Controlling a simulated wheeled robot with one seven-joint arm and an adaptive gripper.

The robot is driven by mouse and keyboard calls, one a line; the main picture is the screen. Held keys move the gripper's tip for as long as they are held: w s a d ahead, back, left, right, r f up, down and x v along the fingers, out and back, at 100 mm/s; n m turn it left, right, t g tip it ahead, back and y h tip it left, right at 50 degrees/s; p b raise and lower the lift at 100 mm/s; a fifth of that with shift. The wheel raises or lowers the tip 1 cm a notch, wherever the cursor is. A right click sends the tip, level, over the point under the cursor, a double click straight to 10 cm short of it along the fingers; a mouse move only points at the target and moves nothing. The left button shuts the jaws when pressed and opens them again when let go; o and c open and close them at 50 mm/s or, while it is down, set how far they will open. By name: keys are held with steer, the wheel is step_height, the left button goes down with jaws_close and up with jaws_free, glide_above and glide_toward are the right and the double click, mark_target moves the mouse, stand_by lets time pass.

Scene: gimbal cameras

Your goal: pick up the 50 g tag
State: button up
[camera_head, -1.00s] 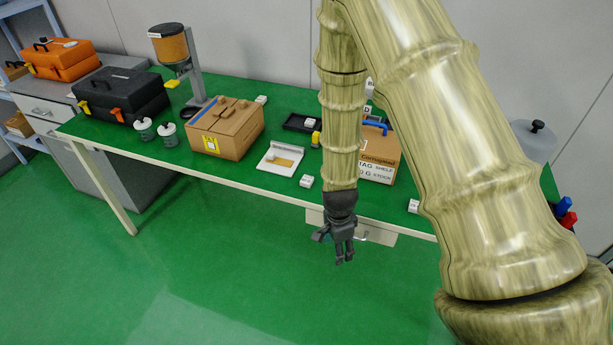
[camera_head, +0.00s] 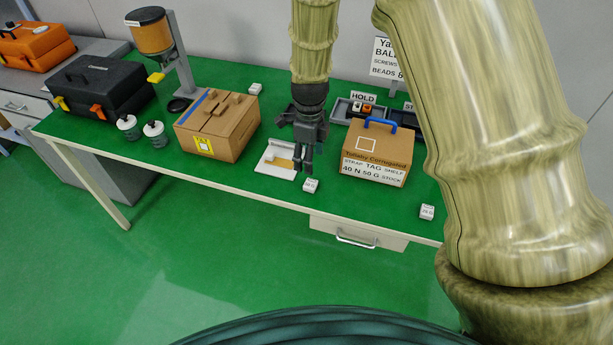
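Small white blocks with printed labels lie on the green table. One white tag (camera_head: 311,186) is at the front edge, just below my gripper; its print looks like a gram figure but is too small to read surely. Another white tag (camera_head: 427,212) lies farther right at the front edge, and a third white block (camera_head: 255,88) is at the back. I cannot tell for certain which is the 50 g one. My gripper (camera_head: 304,168) points down over the front of the table, its fingertips near the first tag. No held object shows, and the finger gap is unclear.
A white tray-like device (camera_head: 276,170) is left of my gripper. A cardboard box (camera_head: 220,145) stands farther left. A labelled carton with a blue handle (camera_head: 375,170) is at the right, before dark trays (camera_head: 345,112). The green table (camera_head: 240,177) has a drawer (camera_head: 357,232) beneath.

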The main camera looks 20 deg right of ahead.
mark_target(309, 183)
steer(key=shift+s+d+f+p, duration=0.1)
steer(key=shift+s+f+p, duration=0.1)
steer(key=shift+s+f, duration=0.3)
steer(key=shift+s+d+f+p, duration=0.1)
steer(key=shift+s+f+p, duration=0.05)
steer(key=shift+f, duration=0.5)
steer(key=shift+w+f, duration=0.25)
steer(key=shift+f, duration=0.4)
steer(key=shift+w+f, duration=0.25)
steer(key=shift+f, duration=0.35)
steer(key=shift+s+a+p, duration=0.1)
steer(key=shift+s+p, duration=0.2)
step_height(309, 183, down, 3)
steer(key=shift+w+a+f+p, duration=0.1)
steer(key=shift+a+p, duration=0.05)
steer(key=shift+p, duration=0.65)
steer(key=shift+f, duration=1)
steer(key=c, duration=0.9)
